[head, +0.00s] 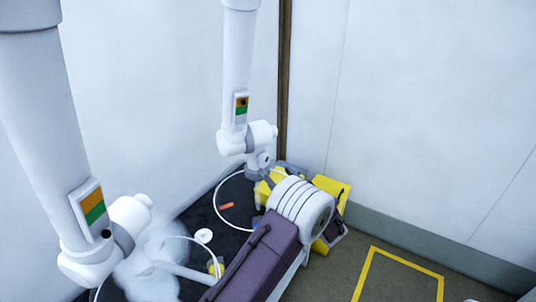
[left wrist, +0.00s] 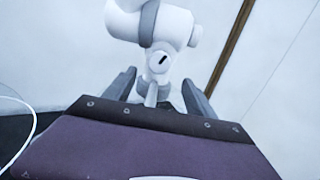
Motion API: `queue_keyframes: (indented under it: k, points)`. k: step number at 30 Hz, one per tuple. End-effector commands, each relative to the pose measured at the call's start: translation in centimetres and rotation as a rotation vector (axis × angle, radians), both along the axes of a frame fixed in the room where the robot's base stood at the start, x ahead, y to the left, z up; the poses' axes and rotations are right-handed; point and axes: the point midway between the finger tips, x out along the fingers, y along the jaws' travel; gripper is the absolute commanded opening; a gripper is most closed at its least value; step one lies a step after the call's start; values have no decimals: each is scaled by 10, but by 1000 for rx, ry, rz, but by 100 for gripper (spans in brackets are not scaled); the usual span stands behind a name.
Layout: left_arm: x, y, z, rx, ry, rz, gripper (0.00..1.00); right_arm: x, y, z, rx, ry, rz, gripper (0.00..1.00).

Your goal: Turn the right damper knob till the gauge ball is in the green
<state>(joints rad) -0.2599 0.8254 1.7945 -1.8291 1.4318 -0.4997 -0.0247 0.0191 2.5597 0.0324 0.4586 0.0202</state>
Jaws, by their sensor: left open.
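The right damper's gauge (head: 240,110) is a small upright panel on the right white duct arm (head: 236,50), orange above and green below. Its dark ball (head: 241,102) sits in the orange part. The right damper knob (left wrist: 158,62) is a white disc with a short dark bar mark, facing me in the left wrist view. It is small and partly crowded in the head view (head: 263,160). My left gripper (left wrist: 159,78) is open, its two grey fingers either side of the knob as seen from the wrist. I cannot tell whether they reach around it.
A left duct arm (head: 40,120) hangs close by, with its own orange and green gauge (head: 88,208). Below are a dark worktop (head: 228,192), a small orange item (head: 226,206) and a white hose. Yellow tape (head: 400,256) marks open floor at the right.

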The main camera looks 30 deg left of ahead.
Motion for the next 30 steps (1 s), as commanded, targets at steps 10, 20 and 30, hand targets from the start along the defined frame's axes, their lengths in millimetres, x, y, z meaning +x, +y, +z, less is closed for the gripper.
queue_keyframes:
  k: [10,20,30]
  points:
    - [14,21,4,-1,8,-4,65,0,0,21,0,1,0,65]
    - [45,69,1,-4,7,-5,65,0,0,46,0,0,0,65]
    - [48,73,-1,-4,6,-8,59,0,0,46,0,0,0,65]
